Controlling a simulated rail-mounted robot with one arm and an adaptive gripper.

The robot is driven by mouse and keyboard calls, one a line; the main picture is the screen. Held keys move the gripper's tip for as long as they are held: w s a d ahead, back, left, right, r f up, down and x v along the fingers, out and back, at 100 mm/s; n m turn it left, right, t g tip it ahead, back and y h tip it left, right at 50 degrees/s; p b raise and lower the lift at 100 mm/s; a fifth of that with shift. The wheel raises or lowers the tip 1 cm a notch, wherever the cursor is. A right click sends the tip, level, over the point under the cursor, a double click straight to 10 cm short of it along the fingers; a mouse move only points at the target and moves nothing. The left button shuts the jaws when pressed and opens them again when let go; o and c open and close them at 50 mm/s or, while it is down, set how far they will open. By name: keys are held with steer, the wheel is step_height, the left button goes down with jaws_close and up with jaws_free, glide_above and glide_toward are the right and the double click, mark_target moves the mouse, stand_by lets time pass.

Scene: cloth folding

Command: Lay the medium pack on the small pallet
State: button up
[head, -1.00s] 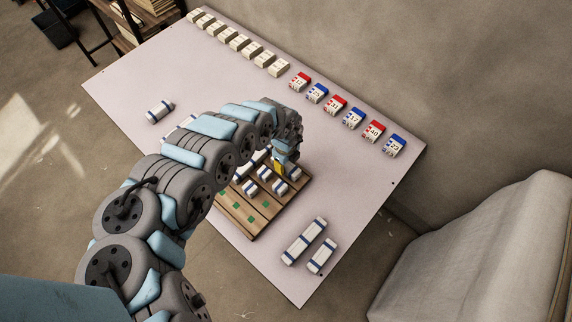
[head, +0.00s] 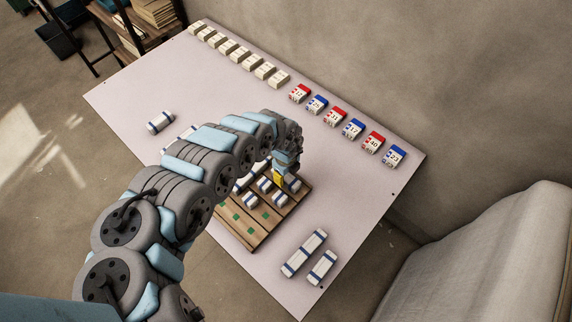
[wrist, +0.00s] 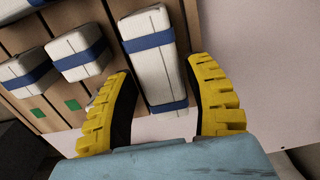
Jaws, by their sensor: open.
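The small pallet is a wooden slatted board (head: 254,237) with green patches, near the middle of the table. My gripper (head: 279,184) is over its far right part and also shows in the wrist view (wrist: 160,75). Its yellow fingers are open. A white pack with blue bands (wrist: 155,65), longer than its neighbours, lies between them at the pallet's edge; gaps show on both sides. I cannot tell whether it rests fully on the boards. Smaller banded packs (wrist: 80,56) (wrist: 28,70) lie beside it. My arm hides part of the pallet.
A long pack (head: 304,254) and a shorter one (head: 321,267) lie on the table at the front right. Another pack (head: 160,122) lies at the left. Cream blocks (head: 229,47) and red and blue numbered boxes (head: 335,116) line the back edge.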

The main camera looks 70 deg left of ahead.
step_height(320, 180, up, 12)
steer(key=p, duration=0.4)
steer(key=shift+f+p, duration=0.25)
steer(key=shift+p, duration=0.15)
